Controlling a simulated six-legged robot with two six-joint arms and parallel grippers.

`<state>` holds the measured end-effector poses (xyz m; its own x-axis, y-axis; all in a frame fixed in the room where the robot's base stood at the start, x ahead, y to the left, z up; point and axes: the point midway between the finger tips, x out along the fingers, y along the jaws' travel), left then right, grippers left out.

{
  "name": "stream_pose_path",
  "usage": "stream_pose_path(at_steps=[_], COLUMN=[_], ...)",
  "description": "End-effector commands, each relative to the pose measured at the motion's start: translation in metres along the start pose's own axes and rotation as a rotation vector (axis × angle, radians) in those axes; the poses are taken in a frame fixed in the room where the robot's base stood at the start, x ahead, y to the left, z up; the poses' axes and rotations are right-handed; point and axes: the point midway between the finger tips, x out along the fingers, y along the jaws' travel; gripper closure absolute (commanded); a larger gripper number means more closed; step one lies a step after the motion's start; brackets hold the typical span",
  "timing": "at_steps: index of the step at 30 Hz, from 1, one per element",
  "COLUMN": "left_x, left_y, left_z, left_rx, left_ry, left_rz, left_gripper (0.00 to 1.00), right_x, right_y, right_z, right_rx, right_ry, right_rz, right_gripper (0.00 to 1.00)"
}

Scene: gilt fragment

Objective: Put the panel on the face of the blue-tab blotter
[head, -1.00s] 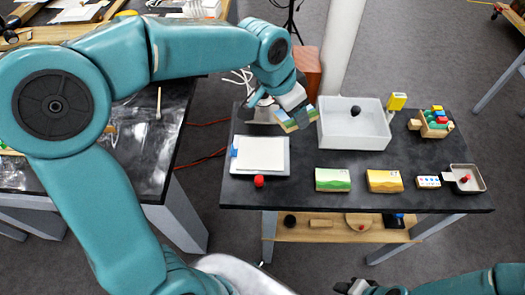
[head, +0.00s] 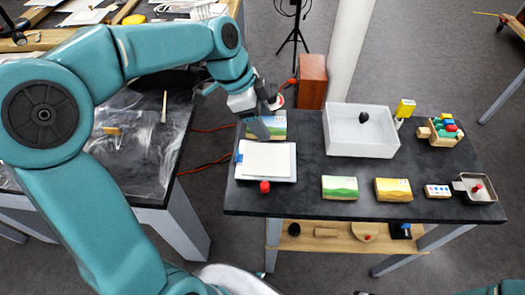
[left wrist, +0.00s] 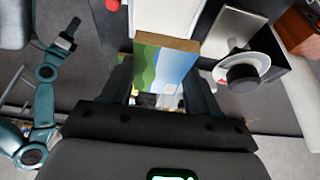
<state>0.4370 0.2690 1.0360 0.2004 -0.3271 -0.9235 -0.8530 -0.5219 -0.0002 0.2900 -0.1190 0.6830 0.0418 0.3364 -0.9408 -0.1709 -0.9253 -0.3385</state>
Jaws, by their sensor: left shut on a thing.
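My left gripper (head: 262,126) is shut on a panel (head: 275,120), a small block with a green and blue landscape face. The left wrist view shows this panel (left wrist: 166,65) between the two fingers. In the head view it appears at the back edge of the blotter (head: 266,175), a pale board with a white sheet and a blue tab (head: 238,157) at its left.
A red knob (head: 264,187) sits at the blotter's front edge. A green panel (head: 340,188) and a yellow panel (head: 393,190) lie to the right. A white bin (head: 360,145), a block crate (head: 446,132) and a small tray (head: 493,196) stand further right.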

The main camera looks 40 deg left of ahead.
Motion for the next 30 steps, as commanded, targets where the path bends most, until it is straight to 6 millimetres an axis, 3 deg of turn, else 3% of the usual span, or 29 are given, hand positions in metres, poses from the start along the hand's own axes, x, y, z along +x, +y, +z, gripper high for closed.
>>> stream_pose_path(at_steps=[1,6,18,30], left_x=[0.015,0.051,0.099,0.107], left_y=[0.001,0.001,0.0,0.0], left_z=[0.007,0.021,0.041,0.044], left_rx=[-0.004,-0.002,-0.002,-0.001], left_ry=[-0.003,-0.001,-0.001,0.0], left_rz=[0.006,0.003,0.002,-0.002], left_gripper=[0.69,0.69,0.69,0.69], right_x=[0.002,0.003,0.004,0.006], right_y=[0.001,0.001,0.001,0.002], right_z=[0.0,0.0,0.0,0.0], right_rx=[0.0,0.0,0.0,0.0], right_ry=[0.0,0.0,0.0,0.0], right_rz=[0.0,0.0,0.0,0.0], right_gripper=[0.57,0.57,0.57,0.57])
